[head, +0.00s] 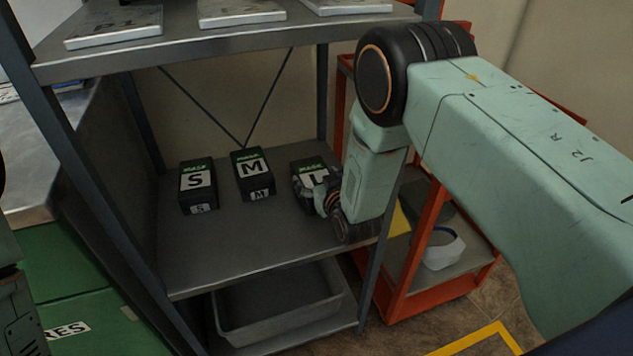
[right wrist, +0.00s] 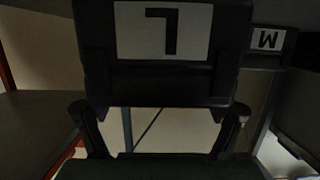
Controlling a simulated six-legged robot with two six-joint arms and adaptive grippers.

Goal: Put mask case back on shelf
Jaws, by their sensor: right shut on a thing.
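The black mask case marked L (head: 308,170) is at the right end of the middle shelf (head: 235,245), in line with the other cases. My right gripper (head: 325,197) is shut on it from the front right and hides its lower part. I cannot tell whether its base touches the shelf. In the right wrist view the L case (right wrist: 161,60) appears upside down, between the two fingers (right wrist: 160,112). The S case (head: 198,186) and the M case (head: 252,174) stand upright to its left.
A grey shelf post (head: 383,245) stands right beside my right forearm. The upper shelf (head: 215,38) holds flat plates above the cases. A grey bin (head: 280,325) sits below. A red cart (head: 440,285) stands at right. The middle shelf's front is clear.

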